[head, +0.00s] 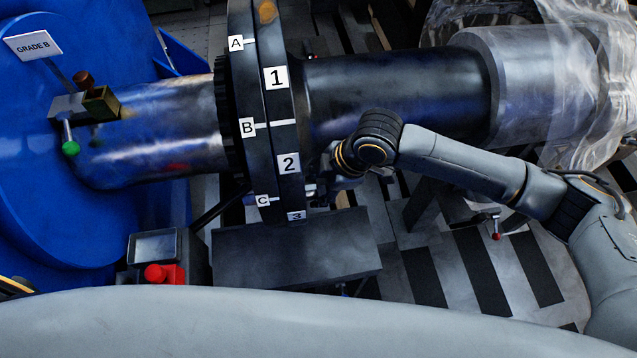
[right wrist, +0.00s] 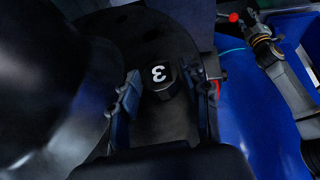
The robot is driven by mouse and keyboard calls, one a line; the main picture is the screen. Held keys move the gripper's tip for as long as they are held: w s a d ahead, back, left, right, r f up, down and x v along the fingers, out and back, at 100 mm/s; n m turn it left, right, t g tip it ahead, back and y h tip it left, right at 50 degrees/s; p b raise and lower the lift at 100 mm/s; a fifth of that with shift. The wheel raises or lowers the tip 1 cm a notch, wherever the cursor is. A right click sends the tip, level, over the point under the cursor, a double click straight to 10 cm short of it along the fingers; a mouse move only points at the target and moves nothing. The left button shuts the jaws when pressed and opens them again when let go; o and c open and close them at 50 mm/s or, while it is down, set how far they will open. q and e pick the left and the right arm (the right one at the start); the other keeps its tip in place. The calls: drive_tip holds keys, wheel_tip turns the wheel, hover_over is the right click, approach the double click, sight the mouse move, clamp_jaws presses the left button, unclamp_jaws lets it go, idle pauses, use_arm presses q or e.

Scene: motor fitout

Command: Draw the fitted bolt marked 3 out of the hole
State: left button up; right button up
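The dark flange (head: 262,100) stands upright on the pipe, with labels 1, 2 and 3 along its edge; label 3 (head: 296,216) is at the bottom. My right gripper (head: 318,188) is at the flange's right side, just above label 3. The bolt's shank is hidden.
A dark grey platform (head: 290,255) lies below the flange. A control box with a red button (head: 155,273) stands at its left. The blue housing (head: 60,180) fills the left. Clear plastic sheeting (head: 590,80) covers the pipe's right end.

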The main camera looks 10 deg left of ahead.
clamp_jaws()
drive_tip(key=w+d+p, duration=0.3)
drive_tip(key=w+d, duration=0.1)
drive_tip(key=d, duration=0.9)
idle(2.6)
drive_tip(key=shift+d+r, duration=0.1)
